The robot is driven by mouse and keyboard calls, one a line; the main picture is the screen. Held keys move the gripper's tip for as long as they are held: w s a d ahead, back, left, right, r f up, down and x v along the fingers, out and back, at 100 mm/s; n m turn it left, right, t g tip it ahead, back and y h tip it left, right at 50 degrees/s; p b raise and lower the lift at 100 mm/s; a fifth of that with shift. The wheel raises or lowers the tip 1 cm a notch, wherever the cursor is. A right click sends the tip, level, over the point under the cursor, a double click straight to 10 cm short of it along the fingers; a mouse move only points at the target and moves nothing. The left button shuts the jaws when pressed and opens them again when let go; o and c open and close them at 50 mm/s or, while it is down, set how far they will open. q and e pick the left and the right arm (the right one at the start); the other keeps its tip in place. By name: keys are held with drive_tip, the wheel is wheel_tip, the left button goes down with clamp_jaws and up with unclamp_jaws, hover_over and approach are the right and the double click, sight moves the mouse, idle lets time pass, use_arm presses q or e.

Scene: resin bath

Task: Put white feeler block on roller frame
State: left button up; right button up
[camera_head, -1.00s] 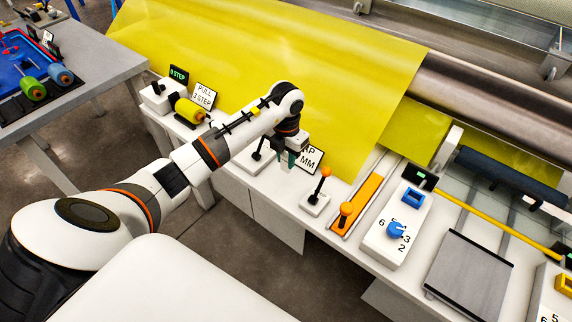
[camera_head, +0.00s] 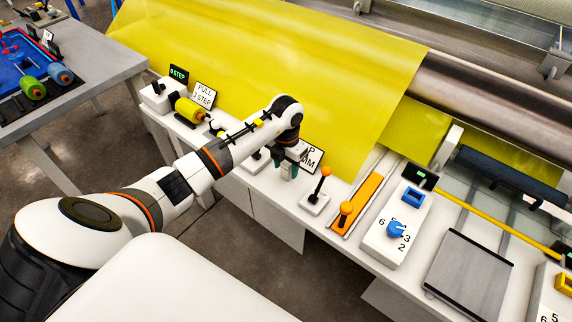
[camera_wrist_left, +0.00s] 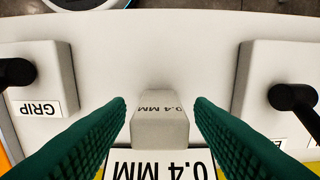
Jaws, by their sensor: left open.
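The white feeler block (camera_wrist_left: 160,128), marked 0.4 MM, stands on the white bench top in the left wrist view. My left gripper (camera_wrist_left: 159,104) is open, with one green finger on each side of the block and a visible gap on both sides. In the head view my left gripper (camera_head: 289,168) is low over the bench, in front of a sign (camera_head: 312,156); I cannot make out the block there. The large metal roller (camera_head: 480,95) of the roller frame is at the upper right. My right gripper is out of view.
A lever box marked GRIP (camera_wrist_left: 40,85) and another lever box (camera_wrist_left: 280,85) flank the block. In the head view an orange-knobbed lever (camera_head: 318,190), an orange slider (camera_head: 357,205) and a blue-dial box (camera_head: 398,228) stand to the right. Yellow sheet (camera_head: 270,70) hangs behind.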

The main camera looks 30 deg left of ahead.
sight(286, 163)
use_arm(q)
drive_tip(key=shift+r, duration=0.2)
wheel_tip(286, 163, up, 12)
drive_tip(key=shift+b, duration=0.4)
idle(0.4)
